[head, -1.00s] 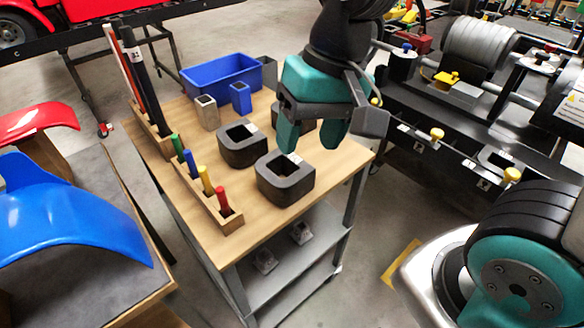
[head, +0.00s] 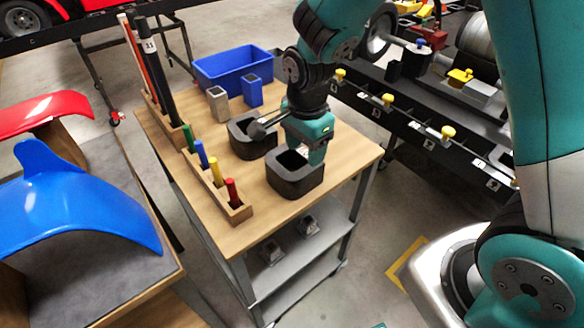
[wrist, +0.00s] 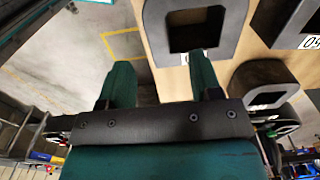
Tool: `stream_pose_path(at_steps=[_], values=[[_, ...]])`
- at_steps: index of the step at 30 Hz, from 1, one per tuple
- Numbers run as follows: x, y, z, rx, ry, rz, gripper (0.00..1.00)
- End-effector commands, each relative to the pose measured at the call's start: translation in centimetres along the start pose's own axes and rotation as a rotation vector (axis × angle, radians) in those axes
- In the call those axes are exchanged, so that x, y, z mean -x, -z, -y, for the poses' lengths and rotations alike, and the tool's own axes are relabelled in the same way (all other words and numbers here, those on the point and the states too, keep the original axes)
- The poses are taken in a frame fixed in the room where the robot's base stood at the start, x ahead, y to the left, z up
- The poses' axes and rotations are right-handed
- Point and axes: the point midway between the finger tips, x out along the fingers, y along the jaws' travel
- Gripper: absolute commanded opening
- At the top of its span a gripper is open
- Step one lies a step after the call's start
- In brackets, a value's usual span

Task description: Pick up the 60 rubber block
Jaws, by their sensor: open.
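Dark rubber blocks with square openings stand on the wooden cart top (head: 230,232). In the head view, one block (head: 295,186) is nearest the front and another (head: 247,150) is behind it to the left. My gripper (head: 308,148) is open and empty, pointing down at the front block's back right side. In the wrist view, my fingers (wrist: 162,80) straddle no block; the right fingertip is by a block (wrist: 242,25) and partly covers its label. Another block (wrist: 280,22) has a label that seems to read 50. A third block (wrist: 268,100) is lower right. I cannot read which is 60.
A wooden rack (head: 240,213) with coloured handles lines the cart's left edge. A blue bin (head: 232,73), a grey block (head: 217,103) and a small blue block (head: 252,90) stand at the back. A black machine frame (head: 425,130) is right of the cart.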

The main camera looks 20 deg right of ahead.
Motion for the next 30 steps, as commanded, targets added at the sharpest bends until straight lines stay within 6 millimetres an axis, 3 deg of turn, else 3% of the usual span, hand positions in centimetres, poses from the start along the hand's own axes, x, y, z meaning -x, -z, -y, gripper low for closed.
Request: stream_pose_path(at_steps=[8, 18, 26, 30], values=[[-2.4, 0.0, -0.1, 0.001, -0.001, 0.001, 0.58], [-6.9, 0.1, -0.4, 0.002, -0.002, 0.000, 0.58], [-7.2, 0.1, -0.3, 0.001, 0.002, 0.000, 0.58], [-7.2, 0.1, -0.3, 0.001, 0.001, 0.000, 0.26]])
